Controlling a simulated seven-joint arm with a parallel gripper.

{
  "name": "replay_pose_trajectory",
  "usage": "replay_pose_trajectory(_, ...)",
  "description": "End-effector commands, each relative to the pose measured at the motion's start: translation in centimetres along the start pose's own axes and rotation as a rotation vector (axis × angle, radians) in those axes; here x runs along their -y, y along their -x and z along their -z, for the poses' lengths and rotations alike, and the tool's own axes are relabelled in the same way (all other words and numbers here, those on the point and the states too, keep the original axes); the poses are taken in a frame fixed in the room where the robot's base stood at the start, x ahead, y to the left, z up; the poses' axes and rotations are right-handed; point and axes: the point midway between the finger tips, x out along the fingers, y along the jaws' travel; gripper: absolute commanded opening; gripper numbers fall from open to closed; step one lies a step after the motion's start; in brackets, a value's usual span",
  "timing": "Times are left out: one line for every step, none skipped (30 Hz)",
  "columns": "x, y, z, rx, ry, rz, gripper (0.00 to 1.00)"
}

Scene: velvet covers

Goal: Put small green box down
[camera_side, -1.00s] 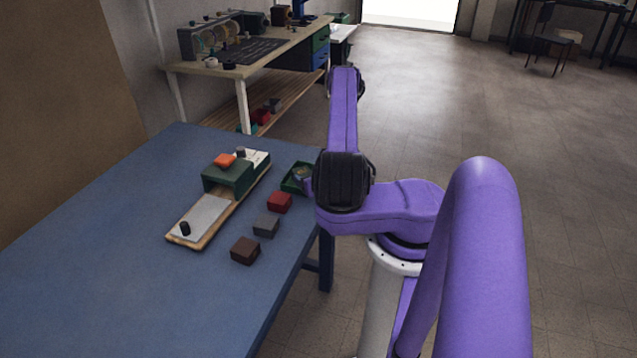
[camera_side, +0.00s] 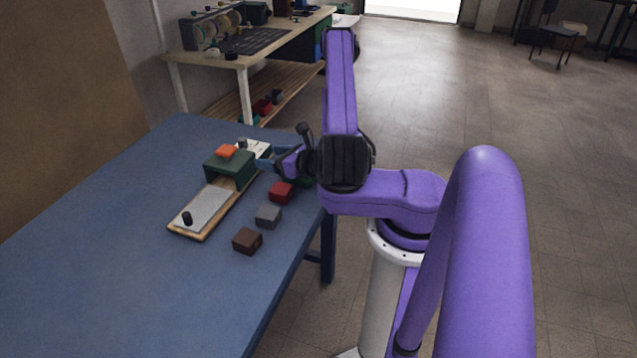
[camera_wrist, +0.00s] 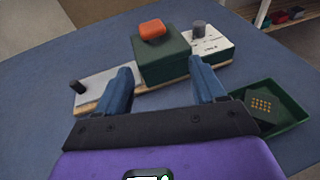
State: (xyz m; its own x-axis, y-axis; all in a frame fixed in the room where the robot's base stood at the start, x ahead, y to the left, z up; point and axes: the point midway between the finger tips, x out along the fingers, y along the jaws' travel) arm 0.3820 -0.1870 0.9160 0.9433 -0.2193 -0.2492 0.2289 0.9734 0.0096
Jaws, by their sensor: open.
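A green box (camera_side: 230,166) sits on a wooden board (camera_side: 183,232) on the blue table. It also shows in the wrist view (camera_wrist: 165,62), with an orange-red block (camera_wrist: 152,28) on top. My gripper (camera_side: 264,164) is at the right of the green box, its blue fingers pointing left toward it. In the wrist view my gripper (camera_wrist: 161,68) is open, with the box ahead between the fingertips. I cannot tell whether a finger touches it. Nothing is seen held.
The board carries a light grey plate with a black knob (camera_wrist: 76,87) and a white panel with a grey knob (camera_wrist: 199,29). A green tray (camera_wrist: 292,122) lies right of my gripper. Red (camera_side: 281,192), grey (camera_side: 268,216) and brown (camera_side: 247,240) blocks stand along the table's right side.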

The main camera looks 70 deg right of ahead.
Motion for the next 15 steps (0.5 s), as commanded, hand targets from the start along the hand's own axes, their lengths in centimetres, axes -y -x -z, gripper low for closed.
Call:
replay_pose_trajectory(-1.7,-1.0,-1.4,0.021,0.035,-0.093,0.69)
replay_pose_trajectory(-2.7,-1.4,-2.0,0.03,0.052,-0.146,0.69)
replay_pose_trajectory(-4.2,-1.9,-2.9,0.042,0.076,-0.218,0.69)
replay_pose_trajectory(-5.2,-2.2,-3.5,0.052,0.095,-0.271,0.69)
replay_pose_trajectory(-6.3,-2.4,-4.0,0.061,0.112,-0.325,0.69)
replay_pose_trajectory(-7.8,-2.6,-4.8,0.071,0.137,-0.397,0.69)
replay_pose_trajectory(-8.9,-2.7,-5.3,0.079,0.156,-0.451,0.69)
replay_pose_trajectory(-9.9,-2.7,-5.8,0.087,0.175,-0.504,0.69)
replay_pose_trajectory(-11.4,-2.6,-6.3,0.097,0.202,-0.576,0.69)
replay_pose_trajectory(-12.5,-2.5,-6.8,0.104,0.223,-0.629,0.69)
replay_pose_trajectory(-13.6,-2.3,-7.1,0.111,0.243,-0.683,0.69)
replay_pose_trajectory(-14.9,-1.9,-7.6,0.121,0.27,-0.754,0.69)
replay_pose_trajectory(-15.9,-1.6,-7.9,0.126,0.291,-0.807,0.69)
replay_pose_trajectory(-16.9,-1.2,-8.2,0.133,0.313,-0.86,0.69)
replay_pose_trajectory(-18.2,-0.6,-8.5,0.143,0.344,-0.931,0.69)
